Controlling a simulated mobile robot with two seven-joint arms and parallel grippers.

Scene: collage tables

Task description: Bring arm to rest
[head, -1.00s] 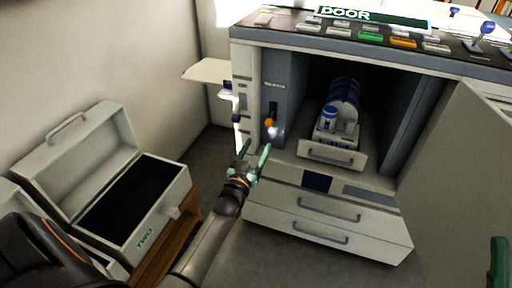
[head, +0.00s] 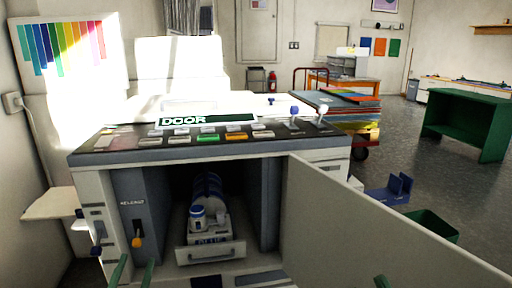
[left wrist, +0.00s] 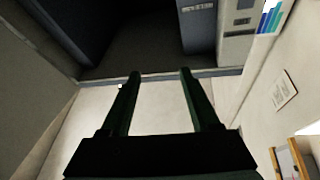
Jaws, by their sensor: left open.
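My left gripper (head: 133,270) shows only its two green fingertips at the bottom edge of the head view. They are apart, just below the orange-tipped lever (head: 137,241) on the machine's left front panel. In the left wrist view the left gripper (left wrist: 160,73) is open, with nothing between its fingers. Most of my left arm is out of view. A single green tip of my right gripper (head: 382,282) shows at the bottom edge; its jaw opening is hidden.
The machine (head: 280,147) has its large door (head: 370,225) swung open to the right. A drawer (head: 210,251) with a blue roller unit (head: 207,197) is pulled out. A side shelf (head: 52,203) juts out left. Open floor (head: 400,135) lies at the back right.

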